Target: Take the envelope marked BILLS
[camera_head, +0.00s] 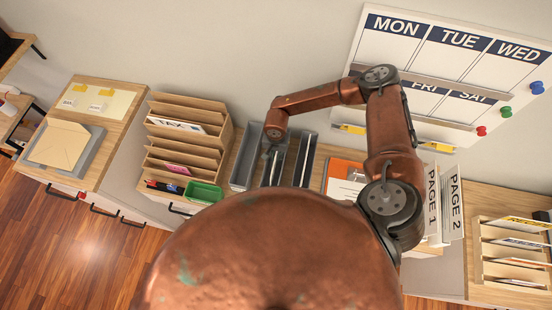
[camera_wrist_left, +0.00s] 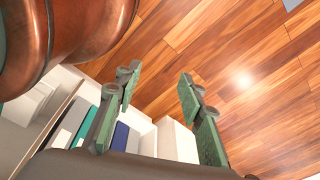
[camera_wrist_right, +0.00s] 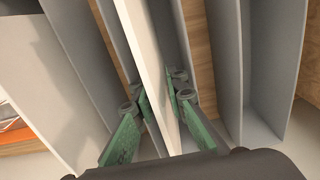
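My right gripper (camera_head: 270,152) is over the grey upright file slots (camera_head: 245,155), pointing down. In the right wrist view, its green fingers (camera_wrist_right: 160,102) lie close against both sides of a thin white upright piece (camera_wrist_right: 153,60), probably an envelope, between grey dividers (camera_wrist_right: 84,60). It looks shut on this piece. No marking shows on it, and I cannot read BILLS anywhere. My left gripper (camera_wrist_left: 155,95) is open and empty above the wooden floor. It is not visible in the head view.
A wooden sorter (camera_head: 185,135) with a TAX envelope (camera_head: 175,124) and a green tray (camera_head: 203,192) stand left of the slots. A weekday board (camera_head: 440,70) hangs behind.

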